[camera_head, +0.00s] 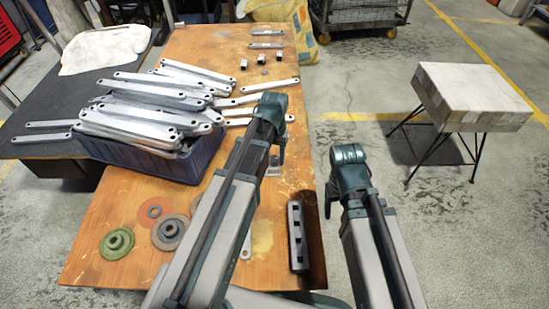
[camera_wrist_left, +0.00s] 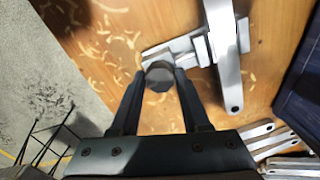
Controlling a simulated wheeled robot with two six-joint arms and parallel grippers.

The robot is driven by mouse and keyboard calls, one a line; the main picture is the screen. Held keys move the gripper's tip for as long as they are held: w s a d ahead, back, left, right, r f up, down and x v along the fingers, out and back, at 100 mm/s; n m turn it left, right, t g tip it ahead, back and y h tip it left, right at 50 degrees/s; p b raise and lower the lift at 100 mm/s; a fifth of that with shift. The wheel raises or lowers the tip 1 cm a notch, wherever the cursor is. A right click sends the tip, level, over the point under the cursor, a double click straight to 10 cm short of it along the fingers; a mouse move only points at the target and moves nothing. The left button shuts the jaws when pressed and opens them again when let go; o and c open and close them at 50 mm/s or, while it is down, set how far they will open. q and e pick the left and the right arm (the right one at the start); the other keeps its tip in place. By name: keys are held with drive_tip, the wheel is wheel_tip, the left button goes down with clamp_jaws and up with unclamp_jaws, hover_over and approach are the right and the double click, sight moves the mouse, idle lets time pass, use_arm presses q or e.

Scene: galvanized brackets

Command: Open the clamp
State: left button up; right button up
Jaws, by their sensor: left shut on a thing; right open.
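The clamp (camera_wrist_left: 190,45) shows in the left wrist view as light-grey metal on the wooden table. It has a dark, many-sided knob (camera_wrist_left: 159,74) at its near end. A long galvanized bracket (camera_wrist_left: 229,75) lies across the clamp's far end; I cannot tell how tightly it is held. My left gripper (camera_wrist_left: 160,88) has its two fingers closed on either side of the knob. In the head view my left arm hides most of the clamp and gripper. My right gripper (camera_head: 329,205) is open and empty, just off the table's right edge.
A blue bin (camera_head: 150,165) heaped with brackets (camera_head: 150,120) stands on the wooden table (camera_head: 100,215). A dark bar with holes (camera_head: 298,237) lies near the right edge. A green disc (camera_head: 117,243) is front left. A stool (camera_head: 470,90) stands on the floor at right.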

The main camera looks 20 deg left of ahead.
use_arm(q)
clamp_jaws()
drive_tip(key=n, duration=0.3)
drive_tip(key=shift+n, duration=0.4)
drive_tip(key=n, duration=0.9)
drive_tip(key=shift+n, duration=0.3)
drive_tip(key=n, duration=0.4)
drive_tip(key=shift+n, duration=0.3)
